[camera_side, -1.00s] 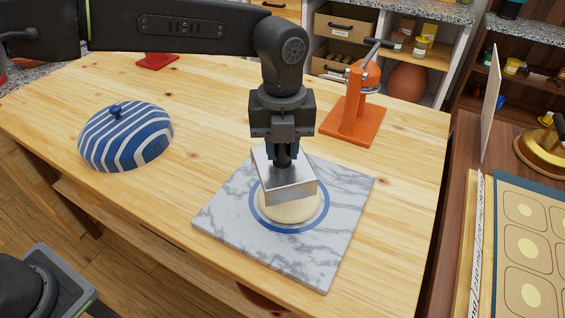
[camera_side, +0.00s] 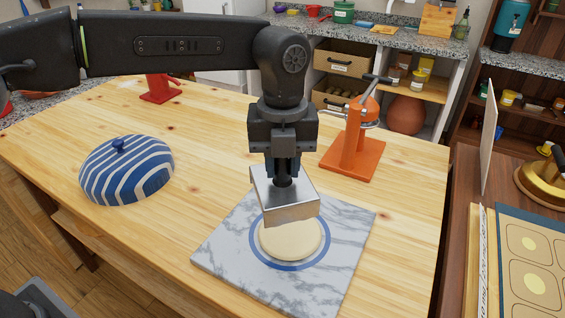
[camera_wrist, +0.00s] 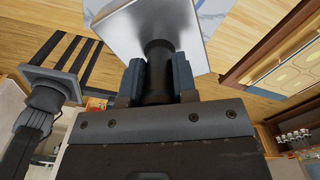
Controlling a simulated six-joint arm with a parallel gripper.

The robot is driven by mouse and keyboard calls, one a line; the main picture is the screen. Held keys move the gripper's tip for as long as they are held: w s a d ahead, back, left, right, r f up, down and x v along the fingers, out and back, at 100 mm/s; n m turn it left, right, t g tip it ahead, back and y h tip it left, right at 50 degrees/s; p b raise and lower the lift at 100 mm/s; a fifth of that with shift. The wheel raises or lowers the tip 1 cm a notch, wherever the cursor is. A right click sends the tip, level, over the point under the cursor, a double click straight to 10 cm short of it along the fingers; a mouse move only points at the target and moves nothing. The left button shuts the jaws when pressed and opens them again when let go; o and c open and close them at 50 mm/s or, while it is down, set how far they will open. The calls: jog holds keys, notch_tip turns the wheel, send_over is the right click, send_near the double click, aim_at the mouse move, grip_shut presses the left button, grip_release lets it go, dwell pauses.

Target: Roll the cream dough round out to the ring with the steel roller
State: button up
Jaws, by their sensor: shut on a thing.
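My gripper (camera_side: 285,178) is shut on the dark handle of the steel roller (camera_side: 290,208), a square block with a flat, shiny top. In the wrist view the fingers (camera_wrist: 158,78) clasp the handle and the steel (camera_wrist: 112,24) shows beyond. The cream dough round (camera_side: 291,243) lies on the marble board (camera_side: 222,262), inside the blue ring (camera_side: 290,268). The roller is over the dough's back part, seemingly raised above it, and hides its far edge. A narrow band of marble shows between the dough's front edge and the ring.
A blue-striped dome (camera_side: 127,172) stands left on the wooden table (camera_side: 60,140). An orange press (camera_side: 353,155) stands behind the board at right. A red stand (camera_side: 160,90) is at the back left. The table between dome and board is clear.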

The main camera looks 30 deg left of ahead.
jog(key=w+d+f, duration=0.2)
jog(key=w, duration=0.3)
notch_tip(320, 180, down, 9)
jog(key=shift+r, duration=0.15)
jog(key=shift+s+a, duration=0.2)
jog(key=shift+a, duration=0.05)
jog(key=shift+s+a+f, duration=0.15)
jog(key=shift+s+a, duration=0.8)
jog(key=shift+s+a+f, duration=0.1)
jog(key=shift+s+a, duration=0.8)
jog(key=shift+a, duration=0.05)
jog(key=shift+r, duration=4.8)
jog(key=shift+d, duration=0.1)
